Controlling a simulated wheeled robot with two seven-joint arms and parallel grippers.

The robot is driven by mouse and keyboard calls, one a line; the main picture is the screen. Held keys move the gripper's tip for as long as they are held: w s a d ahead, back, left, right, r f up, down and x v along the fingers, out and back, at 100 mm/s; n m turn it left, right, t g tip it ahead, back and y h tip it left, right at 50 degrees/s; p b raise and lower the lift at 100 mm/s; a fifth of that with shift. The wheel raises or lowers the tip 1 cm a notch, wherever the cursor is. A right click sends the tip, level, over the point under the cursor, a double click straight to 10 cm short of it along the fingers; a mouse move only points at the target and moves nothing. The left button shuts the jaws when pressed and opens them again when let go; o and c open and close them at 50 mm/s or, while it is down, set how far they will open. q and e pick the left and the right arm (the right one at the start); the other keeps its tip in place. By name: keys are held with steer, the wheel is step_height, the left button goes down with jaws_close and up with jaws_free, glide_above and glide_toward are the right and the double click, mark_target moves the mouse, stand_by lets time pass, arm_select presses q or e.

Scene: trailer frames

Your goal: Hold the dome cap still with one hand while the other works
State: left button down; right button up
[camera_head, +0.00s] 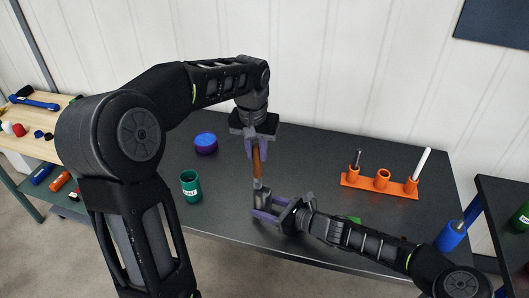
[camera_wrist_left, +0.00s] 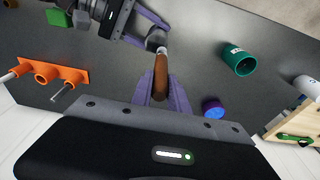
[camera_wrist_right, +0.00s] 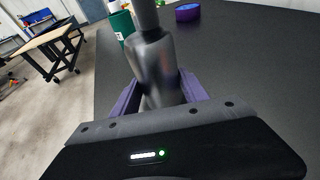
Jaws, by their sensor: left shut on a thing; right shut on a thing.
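The grey metallic dome cap (camera_head: 262,198) is low over the dark table, between the fingers of my right gripper (camera_head: 270,213), which is shut on it. It fills the middle of the right wrist view (camera_wrist_right: 155,72). My left gripper (camera_head: 262,148) is above and shut on a brown-handled tool (camera_head: 257,166), held roughly upright. The tool's grey lower end (camera_wrist_right: 146,14) meets the top of the cap or sits just over it; the exact contact is unclear. The brown handle also shows in the left wrist view (camera_wrist_left: 160,76). The cap's base is partly hidden by the fingers.
An orange rack (camera_head: 382,183) with upright tools stands to the right. A green cup (camera_head: 190,187) and a blue-purple round container (camera_head: 206,143) stand to the left. A blue bottle (camera_head: 450,237) is at the right edge. Bare table (camera_head: 315,160) lies between cap and rack.

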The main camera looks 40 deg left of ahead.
arm_select(q)
steer(key=shift+d, duration=0.1)
step_height(320, 180, up, 8)
steer(key=s, duration=0.2)
steer(key=shift+d, duration=0.2)
stand_by(5.1)
